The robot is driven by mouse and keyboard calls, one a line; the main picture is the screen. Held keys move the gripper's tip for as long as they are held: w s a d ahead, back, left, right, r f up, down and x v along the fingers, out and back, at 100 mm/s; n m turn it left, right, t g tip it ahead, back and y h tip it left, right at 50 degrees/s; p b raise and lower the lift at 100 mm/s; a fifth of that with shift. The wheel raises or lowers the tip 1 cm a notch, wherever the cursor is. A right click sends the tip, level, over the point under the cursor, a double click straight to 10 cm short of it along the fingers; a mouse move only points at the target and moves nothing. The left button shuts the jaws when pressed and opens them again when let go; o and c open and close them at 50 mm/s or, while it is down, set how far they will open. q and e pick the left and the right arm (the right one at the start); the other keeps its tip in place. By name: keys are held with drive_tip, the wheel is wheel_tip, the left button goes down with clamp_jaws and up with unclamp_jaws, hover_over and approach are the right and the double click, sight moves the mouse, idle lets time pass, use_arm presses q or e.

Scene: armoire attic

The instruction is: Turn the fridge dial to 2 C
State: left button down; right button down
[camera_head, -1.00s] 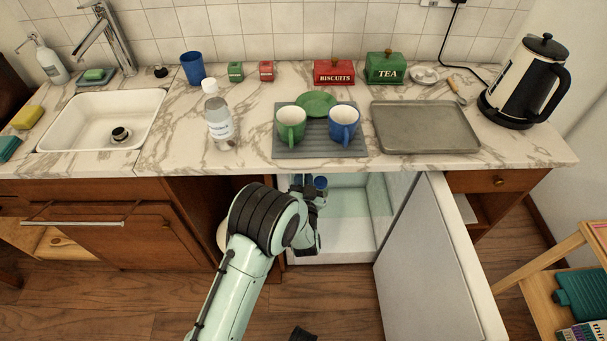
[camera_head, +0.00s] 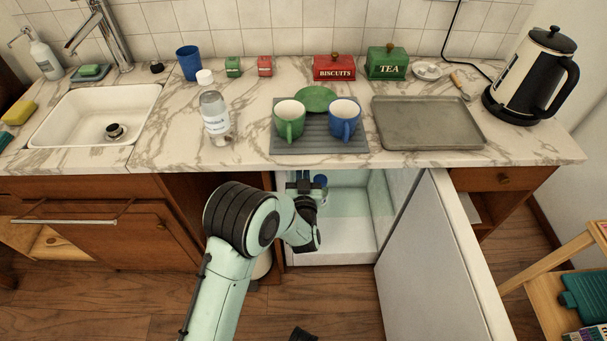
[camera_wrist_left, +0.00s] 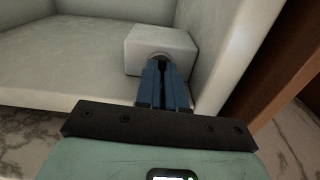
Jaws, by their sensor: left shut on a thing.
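The fridge (camera_head: 345,245) stands open under the counter, its white door (camera_head: 430,255) swung out to the right. In the left wrist view a pale box (camera_wrist_left: 180,45) sits in an inner corner of the fridge. The dial (camera_wrist_left: 158,56) shows as a small round rim on the box's face. My left gripper (camera_wrist_left: 161,68) has its blue fingers shut on the dial, hiding most of it. No markings on the dial can be read. In the head view the left arm reaches into the fridge's upper left; the dial is hidden there.
The counter edge (camera_head: 400,163) runs just above the left gripper. Green (camera_head: 289,121) and blue (camera_head: 344,119) mugs stand on a grey mat near that edge. The open door bounds the arm's room on the right. The fridge floor is clear.

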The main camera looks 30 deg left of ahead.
use_arm(q)
drive_tip(key=shift+n, duration=0.4)
use_arm(e)
drive_tip(key=shift+w+d+f, duration=0.2)
drive_tip(key=shift+w, duration=0.2)
use_arm(q)
drive_tip(key=c, duration=1.5)
unclamp_jaws()
drive_tip(key=shift+s+d, duration=0.1)
use_arm(e)
drive_tip(key=shift+s, duration=0.1)
